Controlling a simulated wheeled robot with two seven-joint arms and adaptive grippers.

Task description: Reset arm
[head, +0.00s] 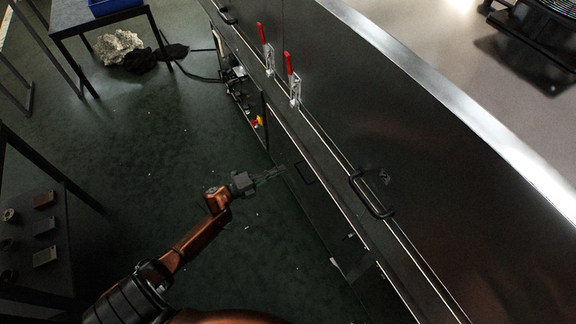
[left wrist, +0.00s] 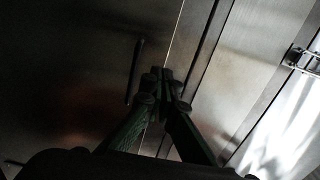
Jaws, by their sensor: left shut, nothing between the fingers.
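My left gripper (head: 270,175) reaches out from the lower left in the head view, low over the floor beside the dark metal machine. It is shut and empty. In the left wrist view its fingertips (left wrist: 161,75) meet in front of the machine's metal panels, near a dark bar handle (left wrist: 135,72). I cannot tell whether the fingertips touch the panel. My right gripper is not in view.
The tunnel dryer (head: 430,170) runs along the right, with a black handle (head: 370,195) and red-handled clamps (head: 291,78). A shelf (head: 60,265) stands at left. A table (head: 95,20) holds a blue bin. The green floor (head: 150,140) between is mostly free.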

